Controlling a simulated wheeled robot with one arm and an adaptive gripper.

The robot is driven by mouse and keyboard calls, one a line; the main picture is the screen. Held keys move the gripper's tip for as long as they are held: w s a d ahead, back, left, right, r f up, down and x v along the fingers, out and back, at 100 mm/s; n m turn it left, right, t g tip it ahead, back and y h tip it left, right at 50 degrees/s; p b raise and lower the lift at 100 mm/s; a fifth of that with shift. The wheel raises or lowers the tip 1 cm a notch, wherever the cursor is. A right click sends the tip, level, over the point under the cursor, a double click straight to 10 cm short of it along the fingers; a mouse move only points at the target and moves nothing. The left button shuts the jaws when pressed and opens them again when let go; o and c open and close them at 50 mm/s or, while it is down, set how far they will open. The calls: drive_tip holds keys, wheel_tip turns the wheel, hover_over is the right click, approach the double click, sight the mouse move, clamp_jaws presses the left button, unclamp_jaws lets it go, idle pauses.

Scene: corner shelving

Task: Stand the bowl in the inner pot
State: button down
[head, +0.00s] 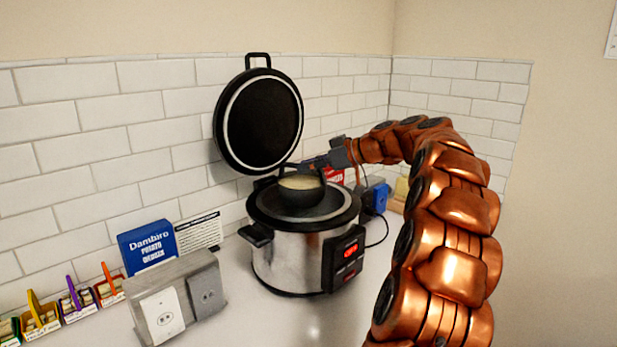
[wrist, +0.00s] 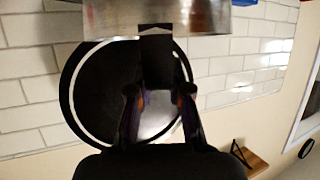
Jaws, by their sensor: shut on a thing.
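A dark round bowl (head: 302,194) with pale yellowish contents is upright over the mouth of the cooker in the head view. My gripper (head: 312,165) is shut on the bowl's rim from the back right. The inner pot (head: 275,207) shows as a grey interior inside the cooker's black rim, around and below the bowl. I cannot tell whether the bowl touches the pot's floor. In the wrist view my gripper (wrist: 157,50) points up the picture toward a shiny metal surface; the bowl is not clearly seen there.
The steel cooker (head: 285,262) has its round black lid (head: 259,121) raised behind, also in the wrist view (wrist: 90,90). Blue and red items stand right, near the tiled corner.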

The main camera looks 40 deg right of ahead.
sight(303, 182)
drive_tip(key=shift+f+p, duration=0.3)
drive_tip(key=shift+f, duration=1.2)
drive_tip(key=shift+f+b, duration=0.65)
drive_tip(key=shift+b, duration=0.5)
drive_tip(key=c, duration=1.1)
unclamp_jaws()
drive_tip(key=shift+r, duration=0.1)
drive_tip(key=r+p, duration=0.1)
drive_tip(key=p, duration=0.1)
drive_tip(key=shift+s+r+p, duration=0.1)
drive_tip(key=shift+r+p, duration=0.1)
drive_tip(key=shift+p, duration=0.15)
drive_tip(key=b+v, duration=0.3)
drive_tip(key=v, duration=0.8)
drive_tip(key=shift+s+d, duration=0.25)
drive_tip(key=shift+s, duration=0.1)
